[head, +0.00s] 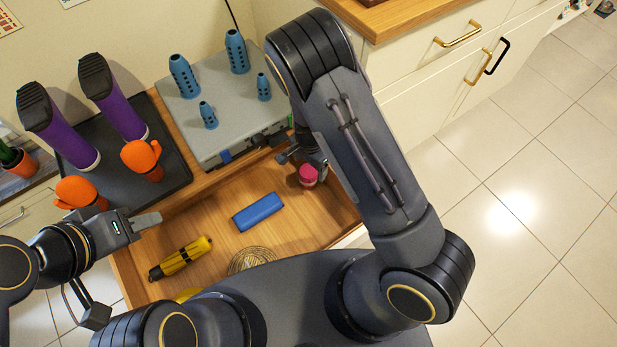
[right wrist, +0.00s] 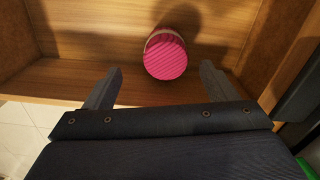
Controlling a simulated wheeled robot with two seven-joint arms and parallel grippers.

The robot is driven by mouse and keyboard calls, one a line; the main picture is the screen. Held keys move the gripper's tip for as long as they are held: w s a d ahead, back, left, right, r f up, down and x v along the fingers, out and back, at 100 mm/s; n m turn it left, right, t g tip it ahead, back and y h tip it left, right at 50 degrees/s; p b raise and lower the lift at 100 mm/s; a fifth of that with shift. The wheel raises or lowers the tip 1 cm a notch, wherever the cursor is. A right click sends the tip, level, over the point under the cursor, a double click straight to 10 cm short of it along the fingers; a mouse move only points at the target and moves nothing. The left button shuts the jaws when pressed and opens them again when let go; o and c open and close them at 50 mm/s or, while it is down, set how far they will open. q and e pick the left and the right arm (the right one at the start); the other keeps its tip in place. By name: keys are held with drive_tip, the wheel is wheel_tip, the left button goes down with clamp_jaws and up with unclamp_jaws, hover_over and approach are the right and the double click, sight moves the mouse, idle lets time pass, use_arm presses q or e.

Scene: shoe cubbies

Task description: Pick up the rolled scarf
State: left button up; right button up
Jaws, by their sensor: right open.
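The rolled scarf looks to be the pink roll (head: 308,175) at the right end of the wooden drawer or tray, partly hidden by my right gripper in the head view. In the right wrist view the pink roll (right wrist: 166,58) shows a ribbed round face with a pale band behind it. My right gripper (right wrist: 161,70) is open, one finger on each side of the roll in that view, and I see no contact. In the head view my right gripper (head: 302,160) is just above the roll. My left gripper (head: 150,219) is over the tray's left edge; its jaw gap is unclear.
The wooden tray (head: 216,180) also holds a blue block (head: 258,212), a yellow and black tool (head: 180,258) and a wire coil (head: 250,261). Behind it are a grey case (head: 215,95) with several blue perforated cylinders, purple boots (head: 112,100) and orange mitt-like items (head: 142,157). Tray walls surround the roll.

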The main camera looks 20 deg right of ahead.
sight(308, 170)
drive_tip(key=f, duration=0.2)
drive_tip(key=f+b, duration=0.1)
drive_tip(key=f, duration=0.1)
drive_tip(key=f+b, duration=0.1)
drive_tip(key=shift+w+f, duration=0.4)
drive_tip(key=shift+r, duration=0.1)
drive_tip(key=c, duration=1.1)
drive_tip(key=shift+r, duration=0.1)
